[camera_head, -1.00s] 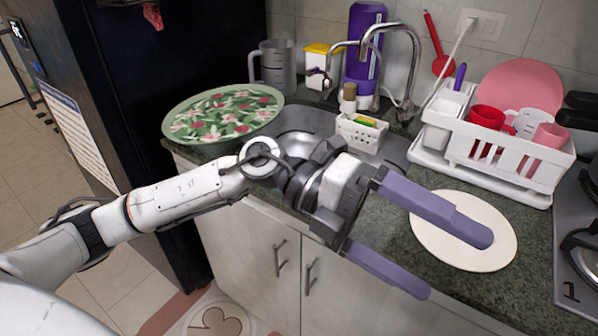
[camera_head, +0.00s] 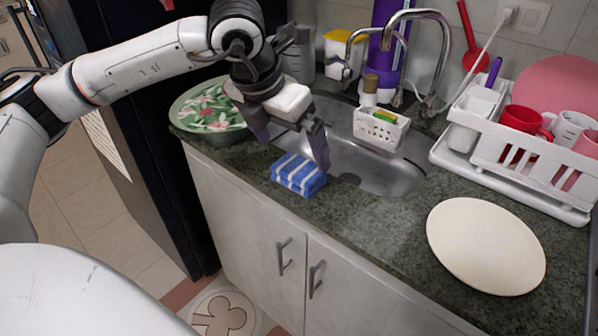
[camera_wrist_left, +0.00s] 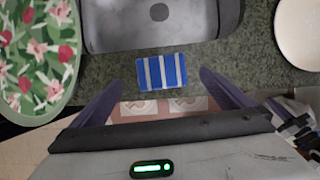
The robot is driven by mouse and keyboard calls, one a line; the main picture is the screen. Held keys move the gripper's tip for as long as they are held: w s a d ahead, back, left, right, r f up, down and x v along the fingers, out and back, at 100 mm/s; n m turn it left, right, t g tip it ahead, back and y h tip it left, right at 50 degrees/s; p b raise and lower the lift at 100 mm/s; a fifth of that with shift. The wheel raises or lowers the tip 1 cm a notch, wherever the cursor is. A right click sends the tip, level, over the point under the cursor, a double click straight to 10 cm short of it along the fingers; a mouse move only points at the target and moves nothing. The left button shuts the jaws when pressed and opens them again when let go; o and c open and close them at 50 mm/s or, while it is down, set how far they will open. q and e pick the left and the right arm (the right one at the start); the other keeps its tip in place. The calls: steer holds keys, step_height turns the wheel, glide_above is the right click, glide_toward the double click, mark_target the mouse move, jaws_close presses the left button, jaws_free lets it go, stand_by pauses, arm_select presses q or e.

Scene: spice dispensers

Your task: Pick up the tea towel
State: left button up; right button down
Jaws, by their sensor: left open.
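The tea towel (camera_head: 298,175) is a small folded blue cloth with white stripes, lying on the counter at the front edge of the sink. It also shows in the left wrist view (camera_wrist_left: 161,71), between and beyond my two fingertips. My left gripper (camera_head: 291,146) is open and empty, pointing down above the towel. In the head view one finger is just behind the towel's right side and the other is to its upper left. In the wrist view the fingers (camera_wrist_left: 160,88) are on either side of the towel, apart from it. My right gripper is not in view.
The steel sink (camera_head: 385,178) lies behind the towel, with a white sponge caddy (camera_head: 379,131) and tap (camera_head: 445,60) at its back. A cream plate (camera_head: 486,246) and white dish rack (camera_head: 490,160) are at the right.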

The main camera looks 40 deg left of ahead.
mark_target(299, 166)
arm_select(q)
steer(key=shift+p+x, duration=0.45)
steer(key=shift+x, duration=2.25)
steer(key=shift+s, duration=0.1)
steer(key=c, duration=1.2)
steer(key=shift+o, duration=0.2)
